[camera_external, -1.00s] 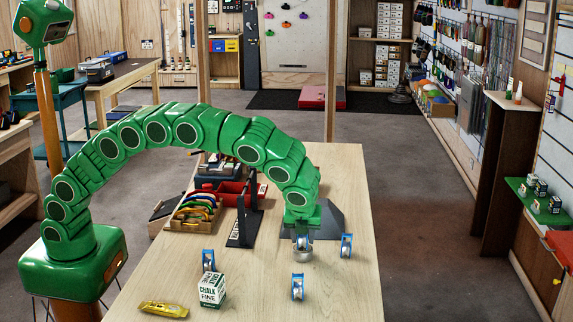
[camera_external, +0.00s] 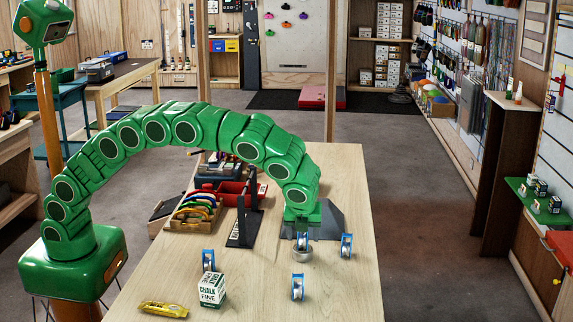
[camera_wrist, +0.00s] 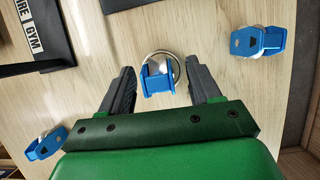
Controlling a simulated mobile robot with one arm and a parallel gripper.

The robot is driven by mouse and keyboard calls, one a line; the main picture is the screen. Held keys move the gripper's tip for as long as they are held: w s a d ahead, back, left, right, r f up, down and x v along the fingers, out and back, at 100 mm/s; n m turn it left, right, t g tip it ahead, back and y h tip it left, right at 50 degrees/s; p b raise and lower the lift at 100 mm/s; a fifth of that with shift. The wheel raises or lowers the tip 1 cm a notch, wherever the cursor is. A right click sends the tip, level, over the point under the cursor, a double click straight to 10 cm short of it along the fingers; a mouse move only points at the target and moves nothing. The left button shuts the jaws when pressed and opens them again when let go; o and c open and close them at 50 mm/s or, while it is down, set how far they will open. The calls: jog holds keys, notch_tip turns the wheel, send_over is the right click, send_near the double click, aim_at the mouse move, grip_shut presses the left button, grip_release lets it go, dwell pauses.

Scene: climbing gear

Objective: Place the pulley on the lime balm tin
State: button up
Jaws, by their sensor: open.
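A blue pulley (camera_wrist: 156,80) sits between the fingers of my gripper (camera_wrist: 161,71) in the wrist view, with gaps on both sides. It appears to rest on a round silver tin (camera_wrist: 177,69), whose rim shows around it. In the external view my gripper (camera_external: 302,236) is just above the tin (camera_external: 303,255), open, and the pulley there is mostly hidden by the fingers. The tin's lime colour does not show.
Other blue pulleys stand at the right (camera_external: 346,246), front (camera_external: 298,287) and left (camera_external: 208,260). A white chalk box (camera_external: 212,291) and a yellow tool (camera_external: 164,309) are at the front left. A black stand (camera_external: 244,226) and a sling rack (camera_external: 195,213) stand left of my gripper.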

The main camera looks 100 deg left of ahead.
jog(key=v, duration=1.1)
jog(key=s+a+r+n+h, duration=0.1)
jog(key=s+a+r+n, duration=0.15)
jog(key=s, duration=0.55)
jog(key=s+a+r+n+g, duration=0.1)
jog(key=s+a+r+n, duration=0.2)
jog(key=s, duration=0.6)
jog(key=s+a+r+n+h, duration=0.1)
jog(key=s+a+n, duration=0.25)
jog(key=s, duration=0.45)
jog(key=s+d+f+n, duration=0.1)
jog(key=s+f+n, duration=0.1)
jog(key=s, duration=0.8)
jog(key=s+d+f+n+h, duration=0.1)
jog(key=s+f+n, duration=0.2)
jog(key=s, duration=0.8)
jog(key=s+d+f+n+h, duration=0.1)
jog(key=s+n, duration=0.3)
jog(key=s, duration=0.7)
jog(key=shift+f+g, duration=0.4)
jog(key=shift+f, duration=0.35)
